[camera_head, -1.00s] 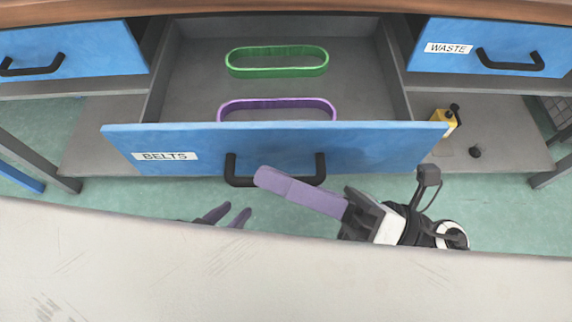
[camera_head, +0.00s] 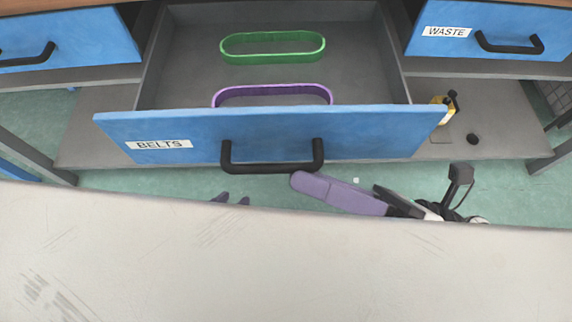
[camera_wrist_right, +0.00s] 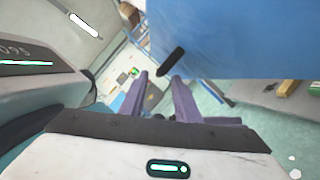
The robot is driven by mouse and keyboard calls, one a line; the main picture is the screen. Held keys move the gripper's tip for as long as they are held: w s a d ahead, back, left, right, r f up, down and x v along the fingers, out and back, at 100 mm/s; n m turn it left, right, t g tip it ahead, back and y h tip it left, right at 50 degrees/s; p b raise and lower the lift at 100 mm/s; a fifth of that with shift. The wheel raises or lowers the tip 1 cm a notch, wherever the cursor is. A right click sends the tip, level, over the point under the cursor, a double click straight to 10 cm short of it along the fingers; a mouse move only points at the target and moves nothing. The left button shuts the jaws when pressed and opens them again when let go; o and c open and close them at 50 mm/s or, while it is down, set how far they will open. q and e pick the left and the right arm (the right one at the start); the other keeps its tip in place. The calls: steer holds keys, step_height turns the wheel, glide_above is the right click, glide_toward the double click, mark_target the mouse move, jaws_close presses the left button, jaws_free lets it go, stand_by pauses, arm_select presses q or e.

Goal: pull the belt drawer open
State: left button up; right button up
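The belt drawer (camera_head: 380,130), a blue front with a BELTS label, stands pulled open. A green belt (camera_head: 272,57) and a purple belt (camera_head: 230,96) lie inside. Its black handle (camera_head: 272,168) is on the front; a dark bar that looks like it shows in the right wrist view (camera_wrist_right: 170,62). My right gripper (camera_wrist_right: 160,79) has its purple fingers apart with nothing held between them. In the head view one finger lies just right of and below the handle, apparently clear of it. My left gripper (camera_head: 231,199) shows only two separated fingertips below the handle; the rest is hidden.
A pale worktop (camera_head: 300,265) fills the foreground and hides parts of both arms. A WASTE drawer (camera_head: 490,35) is at the right and another blue drawer (camera_head: 75,38) at the left, both beside the open drawer.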

steer(key=v, duration=0.5)
steer(key=shift+d, duration=0.1)
steer(key=shift+s, duration=0.1)
stand_by(0.3)
